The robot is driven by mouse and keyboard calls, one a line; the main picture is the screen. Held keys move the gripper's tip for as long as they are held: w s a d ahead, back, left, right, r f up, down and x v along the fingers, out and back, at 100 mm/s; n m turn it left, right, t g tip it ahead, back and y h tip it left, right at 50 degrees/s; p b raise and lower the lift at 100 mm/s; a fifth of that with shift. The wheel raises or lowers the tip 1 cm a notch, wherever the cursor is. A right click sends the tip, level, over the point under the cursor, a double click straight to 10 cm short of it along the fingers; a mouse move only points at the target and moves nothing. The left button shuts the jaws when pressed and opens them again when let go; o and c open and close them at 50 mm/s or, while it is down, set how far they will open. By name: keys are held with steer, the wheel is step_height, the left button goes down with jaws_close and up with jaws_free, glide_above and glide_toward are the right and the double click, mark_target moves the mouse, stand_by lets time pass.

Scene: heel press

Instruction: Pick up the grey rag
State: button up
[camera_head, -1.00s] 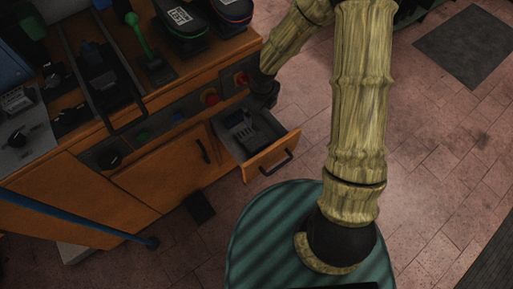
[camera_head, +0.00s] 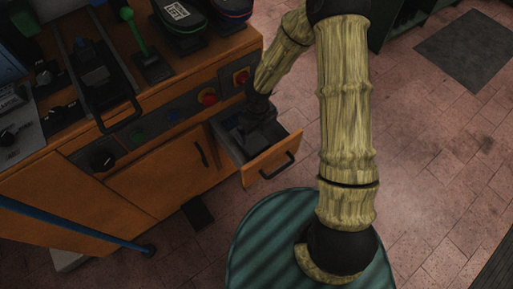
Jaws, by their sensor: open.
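An open wooden drawer (camera_head: 270,168) sticks out from the front of the orange-brown workbench. My gripper (camera_head: 259,132) points down into the back part of this drawer. It is open, but its fingers are dark and hard to make out. Dark grey contents (camera_head: 236,141) show in the drawer beside my gripper. I cannot tell whether the grey rag is among them, as my gripper and wrist cover much of the inside. I see no clear grey rag elsewhere.
The bench top holds a dark press-like tool (camera_head: 97,80), a green-handled tool (camera_head: 137,38) and shoes (camera_head: 180,15). A red knob (camera_head: 208,97) is on the bench front, close left of my wrist. A blue bar (camera_head: 75,226) crosses the lower left.

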steer(key=b, duration=0.2)
glide_above(258, 147)
step_height(258, 147, down, 6)
steer(key=shift+r, duration=0.1)
step_height(258, 147, down, 5)
steer(key=b, duration=0.2)
steer(key=shift+w+f+b, duration=0.1)
steer(key=shift+f+b, duration=0.1)
steer(key=shift+b, duration=0.1)
steer(key=shift+r, duration=0.1)
steer(key=c, duration=0.7)
step_height(258, 147, up, 28)
steer(key=p, duration=1.1)
steer(key=shift+p, duration=0.3)
